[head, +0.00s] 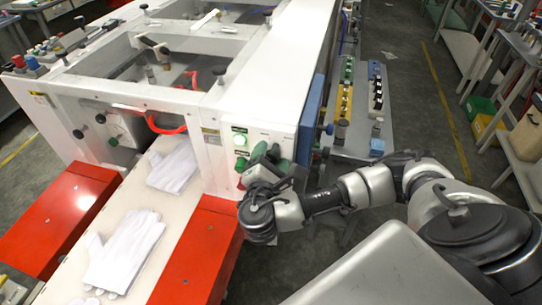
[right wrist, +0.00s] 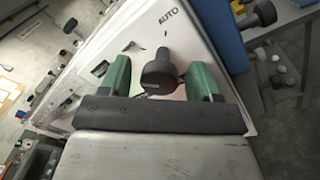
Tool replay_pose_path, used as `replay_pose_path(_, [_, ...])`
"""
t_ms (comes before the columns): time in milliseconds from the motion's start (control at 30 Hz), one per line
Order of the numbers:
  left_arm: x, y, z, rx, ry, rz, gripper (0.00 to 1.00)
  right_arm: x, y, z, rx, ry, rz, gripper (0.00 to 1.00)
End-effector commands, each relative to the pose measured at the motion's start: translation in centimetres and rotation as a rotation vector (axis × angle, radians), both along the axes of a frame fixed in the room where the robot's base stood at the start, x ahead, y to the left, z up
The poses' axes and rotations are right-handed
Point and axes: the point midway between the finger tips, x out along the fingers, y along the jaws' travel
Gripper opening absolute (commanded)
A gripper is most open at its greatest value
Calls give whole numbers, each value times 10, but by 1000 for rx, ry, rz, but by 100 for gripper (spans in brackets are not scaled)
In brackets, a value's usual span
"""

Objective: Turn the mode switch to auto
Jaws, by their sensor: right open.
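The mode switch (right wrist: 158,73) shows in the right wrist view as a dark round knob on the white machine panel. The word AUTO is printed on the panel above it. My right gripper (right wrist: 160,80) is open, with one green fingertip on each side of the knob; I cannot tell whether they touch it. My left gripper is in neither view.
White gloves (head: 124,250) lie on the pale conveyor (head: 135,196), between red covers (head: 200,255). A blue panel (head: 312,115) and a bench with yellow and blue strips stand right of the machine. Other dark knobs (right wrist: 263,14) show nearby. Open floor lies further right.

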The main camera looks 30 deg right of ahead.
Motion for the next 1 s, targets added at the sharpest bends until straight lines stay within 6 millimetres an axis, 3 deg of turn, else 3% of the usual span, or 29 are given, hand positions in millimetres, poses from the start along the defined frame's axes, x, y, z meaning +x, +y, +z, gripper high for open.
replay_pose_path(267, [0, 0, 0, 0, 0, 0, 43, 1, -1, 0, 0, 2, 0, 63])
replay_pose_path(600, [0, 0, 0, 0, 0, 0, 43, 1, -1, 0, 1, 1, 0, 14])
replay_pose_path(1000, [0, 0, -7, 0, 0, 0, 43, 1, -1, -3, 56, -62, -1, 14])
